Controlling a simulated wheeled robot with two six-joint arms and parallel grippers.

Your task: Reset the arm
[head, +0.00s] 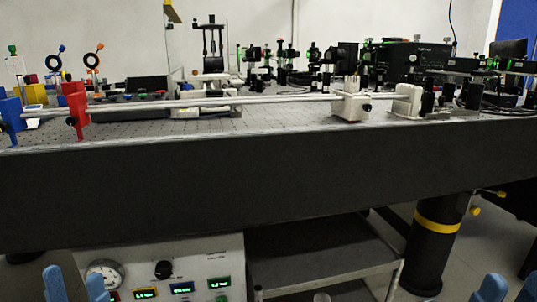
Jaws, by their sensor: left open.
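My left gripper (76,286) shows at the bottom left edge as two light blue fingertips with a gap between them. It is open, with nothing seen between the tips. My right gripper (511,290) shows at the bottom right corner as two similar blue fingertips standing apart, cut by the frame edge. Both are low in the view, below the tabletop. The rest of both arms is out of view.
A dark optical bench (250,185) spans the view, with a long rail (210,101) and several optical mounts on top. Below it stand a white instrument box (190,262) with a gauge, a grey cart (320,250) and a black leg (432,245) with a yellow band.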

